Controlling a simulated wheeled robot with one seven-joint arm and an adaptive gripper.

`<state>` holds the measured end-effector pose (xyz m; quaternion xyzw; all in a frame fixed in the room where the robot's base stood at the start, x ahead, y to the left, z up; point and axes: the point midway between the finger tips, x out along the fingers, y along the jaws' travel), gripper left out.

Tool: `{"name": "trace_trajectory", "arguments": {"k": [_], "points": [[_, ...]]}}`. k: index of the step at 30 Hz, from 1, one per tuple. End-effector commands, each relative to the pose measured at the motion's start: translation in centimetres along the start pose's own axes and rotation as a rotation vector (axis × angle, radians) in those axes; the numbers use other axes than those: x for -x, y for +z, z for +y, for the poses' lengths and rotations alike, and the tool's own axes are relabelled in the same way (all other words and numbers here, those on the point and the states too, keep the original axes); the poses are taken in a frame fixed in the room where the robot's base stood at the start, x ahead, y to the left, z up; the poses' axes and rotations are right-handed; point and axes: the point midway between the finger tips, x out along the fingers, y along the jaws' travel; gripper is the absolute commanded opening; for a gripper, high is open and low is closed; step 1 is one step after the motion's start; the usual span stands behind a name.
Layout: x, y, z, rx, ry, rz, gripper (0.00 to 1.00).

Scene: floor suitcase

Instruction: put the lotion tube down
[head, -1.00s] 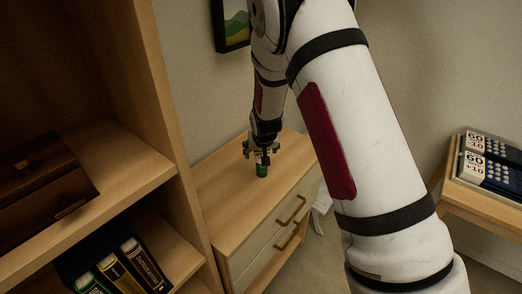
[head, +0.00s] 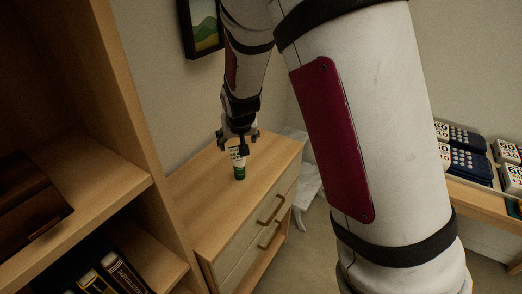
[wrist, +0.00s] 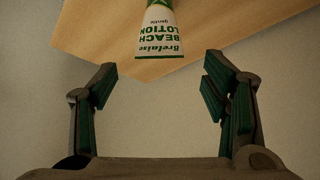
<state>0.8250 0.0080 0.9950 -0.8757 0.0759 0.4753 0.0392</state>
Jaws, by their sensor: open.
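The lotion tube (head: 238,165) is white with a green cap end and stands upright on top of the wooden drawer cabinet (head: 255,165). In the wrist view the tube (wrist: 158,32) shows its "Beach Lotion" label upside down at the top of the picture, beyond the fingertips. My gripper (head: 238,140) is just above and behind the tube in the head view. In the wrist view my gripper (wrist: 158,90) has its fingers spread wide with nothing between them.
A tall wooden shelf (head: 115,120) with a brown box (head: 30,205) and books (head: 110,275) stands close on the left. A table with several calculator-like packs (head: 465,150) is at the right. A picture frame (head: 202,25) hangs behind. The cabinet top around the tube is clear.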

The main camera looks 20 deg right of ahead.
Motion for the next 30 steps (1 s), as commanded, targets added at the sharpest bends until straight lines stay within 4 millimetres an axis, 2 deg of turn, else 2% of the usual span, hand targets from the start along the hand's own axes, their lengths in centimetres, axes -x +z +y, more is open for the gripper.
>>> {"name": "trace_trajectory", "arguments": {"k": [2,5,8,14,20,24,30], "points": [[0.4,0.0,0.1,-0.002,-0.003,-0.002,0.68],[2.1,0.0,0.4,-0.011,-0.015,-0.010,0.68],[5.5,0.3,0.8,-0.020,-0.039,-0.030,0.68],[13.8,2.7,2.1,-0.015,-0.093,-0.080,0.68],[21.6,6.6,3.6,0.025,-0.126,-0.116,0.68],[26.2,10.2,4.7,0.061,-0.129,-0.135,0.68],[31.0,15.7,6.3,0.118,-0.106,-0.157,0.68]]}}
